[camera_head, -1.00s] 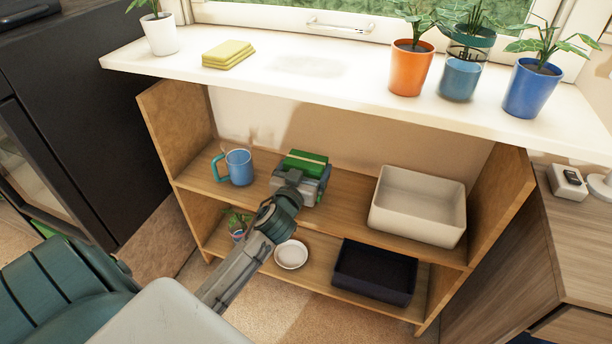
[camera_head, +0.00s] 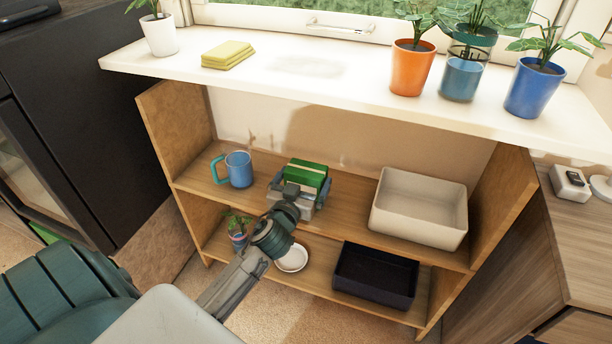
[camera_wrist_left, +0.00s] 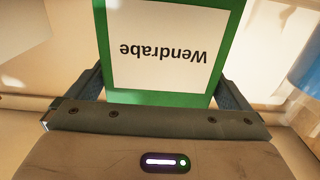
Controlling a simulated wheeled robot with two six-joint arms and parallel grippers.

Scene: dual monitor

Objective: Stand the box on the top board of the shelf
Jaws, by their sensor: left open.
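The green box (camera_head: 307,173) stands upright at the middle of the wooden shelf's upper board (camera_head: 345,205). Its lower part is hidden behind my left gripper (camera_head: 303,187). The gripper reaches in from the front, with its fingers on either side of the box. In the left wrist view, the box's white label (camera_wrist_left: 158,48) reads "Wendrabe" upside down. The left gripper (camera_wrist_left: 160,92) is open there, with narrow gaps between its fingers and the box's sides. My right gripper is not in view.
On the upper board, a blue mug (camera_head: 239,169) stands left of the box and a cream bin (camera_head: 420,207) stands right. A white window sill (camera_head: 330,88) overhangs the shelf. Below are a black tray (camera_head: 375,275), a white dish (camera_head: 292,258) and a small plant (camera_head: 237,228).

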